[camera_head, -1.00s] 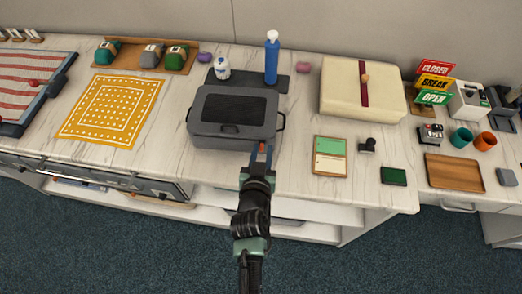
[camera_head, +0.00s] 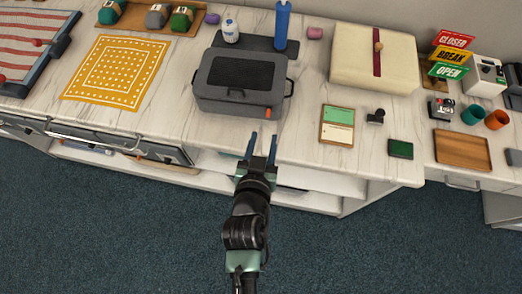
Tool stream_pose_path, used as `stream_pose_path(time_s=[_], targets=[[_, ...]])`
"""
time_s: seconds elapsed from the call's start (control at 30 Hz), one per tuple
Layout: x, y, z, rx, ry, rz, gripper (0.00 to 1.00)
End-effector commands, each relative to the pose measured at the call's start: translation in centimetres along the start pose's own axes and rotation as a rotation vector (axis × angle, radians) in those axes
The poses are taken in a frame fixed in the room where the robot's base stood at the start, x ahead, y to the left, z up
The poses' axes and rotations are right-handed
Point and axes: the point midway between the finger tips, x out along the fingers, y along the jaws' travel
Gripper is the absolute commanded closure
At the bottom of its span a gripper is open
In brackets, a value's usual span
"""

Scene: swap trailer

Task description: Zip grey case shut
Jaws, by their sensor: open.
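The grey case (camera_head: 212,97) lies on the white marbled counter, its lid down, with a darker panel on top and a handle at its front. A small orange-red tab (camera_head: 268,112) shows at the right end of the case's front edge. I cannot tell from this view how far the zip is closed. My gripper (camera_head: 262,136) is in front of the case at the counter's front edge, pointing at it. Its two blue fingers are apart with nothing between them, and a gap separates them from the case.
A blue bottle (camera_head: 282,26) and a white bottle (camera_head: 231,31) stand on a dark mat behind the case. A cream box with a red band (camera_head: 350,60) and a green-and-cream board (camera_head: 337,125) lie to the right. A yellow patterned cloth (camera_head: 115,70) lies left.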

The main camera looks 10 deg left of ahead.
Motion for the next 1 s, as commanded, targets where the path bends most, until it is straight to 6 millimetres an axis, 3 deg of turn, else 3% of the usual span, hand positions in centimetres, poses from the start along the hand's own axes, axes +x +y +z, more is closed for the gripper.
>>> stream_pose_path(time_s=[0.1,0.3,1.0], targets=[[-1.9,0.1,0.1,0.001,-0.001,0.001,0.56],[-3.5,0.1,0.1,0.001,0.000,0.001,0.56],[-3.7,0.1,-0.4,0.002,0.007,0.002,0.56]])
